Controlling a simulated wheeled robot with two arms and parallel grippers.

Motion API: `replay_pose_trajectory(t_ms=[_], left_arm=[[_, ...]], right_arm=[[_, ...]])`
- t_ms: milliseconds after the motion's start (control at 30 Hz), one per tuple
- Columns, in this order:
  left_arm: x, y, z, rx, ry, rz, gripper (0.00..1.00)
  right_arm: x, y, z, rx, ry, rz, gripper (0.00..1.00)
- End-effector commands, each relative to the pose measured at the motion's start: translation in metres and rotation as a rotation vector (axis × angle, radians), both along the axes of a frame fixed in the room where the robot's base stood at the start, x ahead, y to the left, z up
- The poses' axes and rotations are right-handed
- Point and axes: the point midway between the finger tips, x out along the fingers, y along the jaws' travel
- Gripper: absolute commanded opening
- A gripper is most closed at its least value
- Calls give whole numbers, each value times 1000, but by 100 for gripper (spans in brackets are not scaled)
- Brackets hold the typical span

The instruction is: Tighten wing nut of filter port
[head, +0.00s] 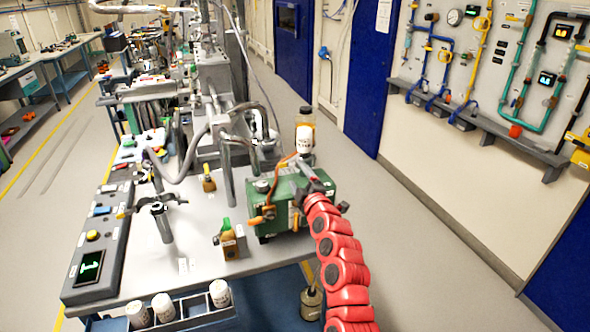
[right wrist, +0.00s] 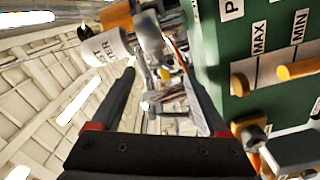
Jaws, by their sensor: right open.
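The green pump box (head: 290,205) stands at the right end of the bench; its side with MAX and MIN labels fills the right of the wrist view (right wrist: 222,70). A white-labelled filter canister with an amber part (head: 304,138) stands behind the box; it is upper left in the wrist view (right wrist: 103,48). Beside it a grey metal fitting (right wrist: 150,38) lies beyond my fingertips; I cannot make out the wing nut clearly. My right gripper (head: 312,180) is at the box's top; its fingers are open and apart in the wrist view (right wrist: 160,80), apparently empty. My left gripper is not seen.
Hoses and pipes crowd behind the pump box. A rack with white jars (head: 190,307) hangs at the front edge. The floor (head: 430,250) at right is clear.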

Motion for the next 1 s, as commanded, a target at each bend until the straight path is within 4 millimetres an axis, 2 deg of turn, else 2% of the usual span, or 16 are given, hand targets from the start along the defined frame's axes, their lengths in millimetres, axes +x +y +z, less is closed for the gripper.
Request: replay_pose_trajectory(t_ms=[300, 733, 767, 1000], left_arm=[[0, 0, 7, 0, 0, 0, 0], [0, 0, 7, 0, 0, 0, 0], [0, 0, 7, 0, 0, 0, 0], [0, 0, 7, 0, 0, 0, 0]], right_arm=[[23, 9, 1, 0, 1, 4, 78], [27, 9, -1, 0, 2, 1, 78], [27, 9, -1, 0, 2, 1, 74], [27, 9, -1, 0, 2, 1, 31]])
